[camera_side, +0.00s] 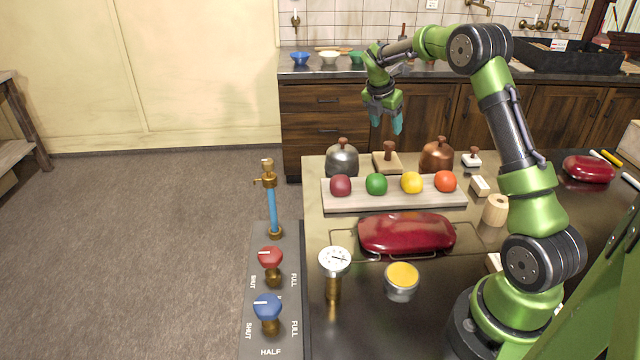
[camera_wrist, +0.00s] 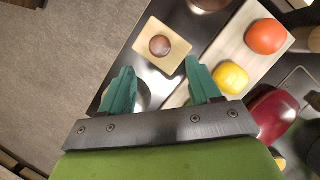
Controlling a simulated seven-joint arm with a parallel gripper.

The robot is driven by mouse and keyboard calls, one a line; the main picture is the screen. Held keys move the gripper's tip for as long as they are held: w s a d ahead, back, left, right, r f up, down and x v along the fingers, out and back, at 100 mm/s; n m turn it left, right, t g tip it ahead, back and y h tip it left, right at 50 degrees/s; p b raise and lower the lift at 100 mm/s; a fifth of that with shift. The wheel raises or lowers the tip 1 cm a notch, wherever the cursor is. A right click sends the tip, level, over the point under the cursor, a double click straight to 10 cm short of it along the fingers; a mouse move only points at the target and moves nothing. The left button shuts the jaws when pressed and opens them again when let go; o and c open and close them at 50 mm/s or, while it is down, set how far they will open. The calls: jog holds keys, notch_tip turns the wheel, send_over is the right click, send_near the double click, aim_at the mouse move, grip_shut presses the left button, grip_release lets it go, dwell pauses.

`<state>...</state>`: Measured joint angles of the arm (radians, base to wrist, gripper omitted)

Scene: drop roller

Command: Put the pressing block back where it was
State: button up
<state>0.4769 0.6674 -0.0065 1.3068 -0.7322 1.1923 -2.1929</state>
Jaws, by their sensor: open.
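A light wooden block with a brown knob (camera_side: 387,163), which looks like the pressing block, stands upright on the table behind a board of coloured balls. It also shows in the wrist view (camera_wrist: 149,55), knob towards the camera, just beyond my fingertips. My gripper (camera_side: 387,120) is open and empty, high above this block, with its teal fingers pointing down. In the wrist view the fingers (camera_wrist: 160,72) are apart with nothing between their tips. A smaller white block with a brown knob (camera_side: 472,162) stands further right; I cannot tell for certain which is meant.
The board (camera_side: 335,205) carries dark red, green, yellow and orange-red balls. A grey dome (camera_side: 342,158) and a copper dome (camera_side: 437,158) flank the wooden block. A glossy red roll-shaped body (camera_side: 405,234), a gauge (camera_side: 334,262) and a yellow-topped tin (camera_side: 402,280) stand in front.

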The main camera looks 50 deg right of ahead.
jog(key=s+a+r+m+t+y, duration=0.1)
jog(key=s+a+r+m, duration=0.2)
jog(key=a, duration=0.4)
jog(key=s+a+r+m+t+y, duration=0.1)
jog(key=s+a+r+m+t, duration=0.1)
jog(key=a+r+m, duration=0.3)
jog(key=s+a+r+m+t+y, duration=0.15)
jog(key=a+r, duration=0.25)
jog(key=a, duration=0.4)
jog(key=s+a+m+t+y, duration=0.2)
jog(key=s+a+m+y, duration=0.1)
jog(key=s+a+m, duration=0.9)
jog(key=s+a, duration=0.2)
jog(key=s, duration=0.1)
jog(key=shift+a+f+t, duration=0.25)
jog(key=shift+f+t, duration=0.1)
jog(key=shift+o, duration=0.2)
jog(key=shift+m, duration=0.25)
